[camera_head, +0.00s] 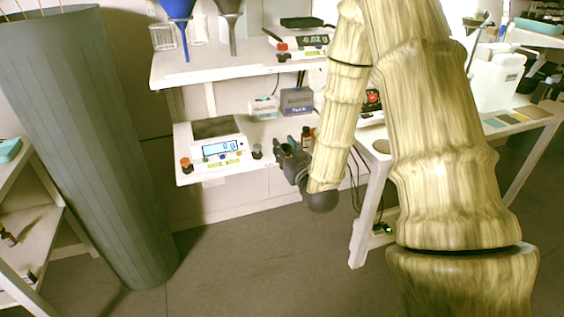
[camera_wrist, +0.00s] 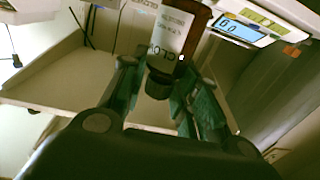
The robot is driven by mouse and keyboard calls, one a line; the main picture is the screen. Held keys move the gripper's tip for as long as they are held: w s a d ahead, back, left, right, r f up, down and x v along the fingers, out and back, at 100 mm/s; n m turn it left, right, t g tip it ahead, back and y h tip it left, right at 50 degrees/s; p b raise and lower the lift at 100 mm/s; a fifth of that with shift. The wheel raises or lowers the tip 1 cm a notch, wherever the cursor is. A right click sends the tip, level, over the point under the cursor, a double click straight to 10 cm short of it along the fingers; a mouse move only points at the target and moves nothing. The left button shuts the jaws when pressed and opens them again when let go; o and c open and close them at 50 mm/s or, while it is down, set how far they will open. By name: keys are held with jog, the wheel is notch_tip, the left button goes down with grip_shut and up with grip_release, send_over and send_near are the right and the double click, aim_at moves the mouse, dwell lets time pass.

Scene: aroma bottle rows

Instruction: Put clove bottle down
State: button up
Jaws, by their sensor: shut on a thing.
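The clove bottle (camera_wrist: 172,32) is brown with a white label and a dark cap. In the wrist view its cap end is between the fingers of my gripper (camera_wrist: 160,88), which is shut on it. The label reads upside down there. In the head view my gripper (camera_head: 296,148) is at the right part of the lower white shelf (camera_head: 262,133), and the brown bottle (camera_head: 306,137) shows just behind the fingers. I cannot tell whether the bottle's base touches the shelf.
Two small boxes, one grey (camera_head: 296,101), are behind. The upper shelf (camera_head: 215,68) is above. A grey column (camera_head: 95,140) is at left.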

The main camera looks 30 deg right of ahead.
jog(key=shift+d+f, duration=0.1)
jog(key=shift+d, duration=0.45)
jog(key=shift+w+d+f+b, duration=0.3)
jog(key=shift+w+d+f, duration=0.75)
jog(key=shift+w, duration=1.3)
jog(key=shift+w+d+f+b, duration=0.25)
jog(key=shift+w+d+f, duration=0.4)
jog(key=shift+w+d, duration=1.2)
jog(key=shift+w+d+f+b, duration=0.3)
jog(key=shift+w+d+f, duration=0.5)
jog(key=shift+w, duration=2.05)
jog(key=shift+a, duration=0.15)
jog(key=o, duration=1)
jog(key=shift+f, duration=0.1)
jog(key=shift+o, duration=0.5)
